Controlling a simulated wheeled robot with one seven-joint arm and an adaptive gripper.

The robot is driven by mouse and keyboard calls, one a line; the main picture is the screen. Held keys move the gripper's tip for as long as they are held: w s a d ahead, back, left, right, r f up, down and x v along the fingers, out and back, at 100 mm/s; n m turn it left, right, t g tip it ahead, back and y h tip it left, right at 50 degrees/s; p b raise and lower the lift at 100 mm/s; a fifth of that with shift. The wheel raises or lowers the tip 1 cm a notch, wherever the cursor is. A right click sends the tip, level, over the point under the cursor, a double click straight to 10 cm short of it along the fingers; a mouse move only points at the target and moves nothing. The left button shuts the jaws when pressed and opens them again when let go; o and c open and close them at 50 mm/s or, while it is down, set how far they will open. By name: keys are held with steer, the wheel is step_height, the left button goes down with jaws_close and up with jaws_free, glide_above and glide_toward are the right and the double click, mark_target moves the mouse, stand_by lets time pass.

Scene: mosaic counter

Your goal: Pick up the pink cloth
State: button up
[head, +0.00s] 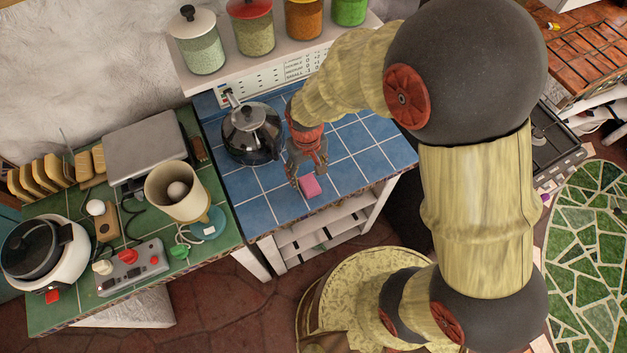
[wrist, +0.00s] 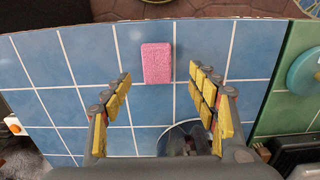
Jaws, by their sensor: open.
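The pink cloth (head: 310,187) is a small folded block lying on the blue tiled counter (head: 352,150) near its front edge. In the wrist view the pink cloth (wrist: 156,63) lies flat, beyond the fingertips and roughly centred between them. My gripper (head: 305,172) points down over the blue counter, just beside the cloth in the head view. In the wrist view my gripper (wrist: 163,80) has its yellow-padded fingers spread wide with nothing between them. I cannot tell its exact height above the tiles.
A dark glass kettle (head: 250,133) stands on the blue counter left of my gripper. A shelf with several lidded jars (head: 196,45) runs along the back. A green tiled counter (head: 222,238) at left holds a beige canister (head: 178,192) and appliances. Blue tiles right of the cloth are clear.

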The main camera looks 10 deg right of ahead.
mark_target(310, 183)
steer(key=f, duration=0.4)
steer(key=f+b, duration=0.1)
steer(key=f, duration=0.2)
steer(key=shift+w+d+f, duration=0.1)
steer(key=shift+w+d, duration=0.05)
steer(key=shift+d, duration=0.15)
steer(key=shift+c, duration=0.4)
steer(key=c, duration=1.1)
steer(key=shift+c, duration=0.3)
